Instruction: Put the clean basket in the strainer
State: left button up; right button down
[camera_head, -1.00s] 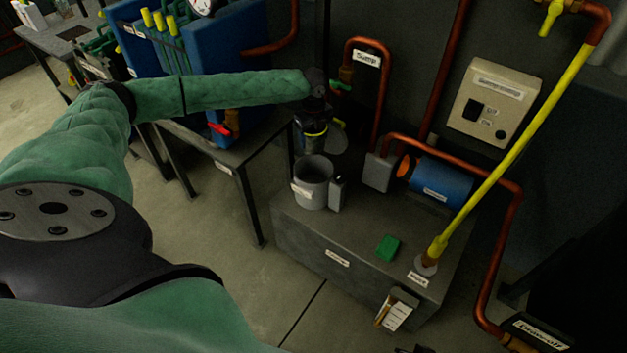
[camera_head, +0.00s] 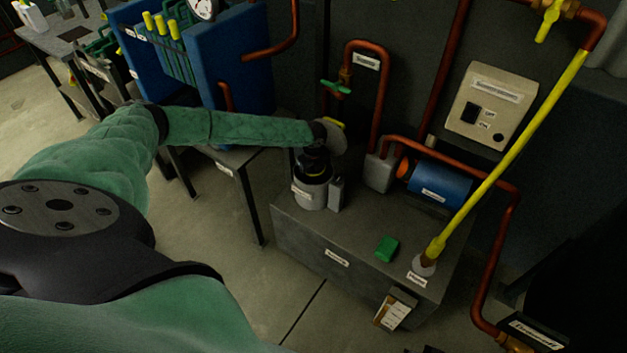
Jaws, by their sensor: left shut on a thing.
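The strainer (camera_head: 311,198) is a grey upright cylinder with a white label, at the back left corner of the grey pump block. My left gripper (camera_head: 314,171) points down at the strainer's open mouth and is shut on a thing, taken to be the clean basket. The basket itself is hidden by the gripper and the strainer wall, so how deep it sits cannot be told. A round grey disc (camera_head: 331,138) with a yellow part shows just behind my wrist; it looks like the strainer's raised lid. My right gripper is not in view.
A green block (camera_head: 387,249) lies on the pump block's top (camera_head: 350,232). A blue motor (camera_head: 440,186), copper pipes (camera_head: 378,90) and a yellow pole (camera_head: 510,155) stand right of the strainer. A blue tank (camera_head: 245,65) stands on a table at left.

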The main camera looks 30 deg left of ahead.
aim_at(314, 180)
pick_arm(q)
jog(key=shift+f, duration=1.85)
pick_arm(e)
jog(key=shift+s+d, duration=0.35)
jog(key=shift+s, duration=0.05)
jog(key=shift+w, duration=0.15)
pick_arm(q)
jog(key=o, duration=1)
jog(key=shift+f, duration=0.1)
jog(key=shift+o, duration=0.2)
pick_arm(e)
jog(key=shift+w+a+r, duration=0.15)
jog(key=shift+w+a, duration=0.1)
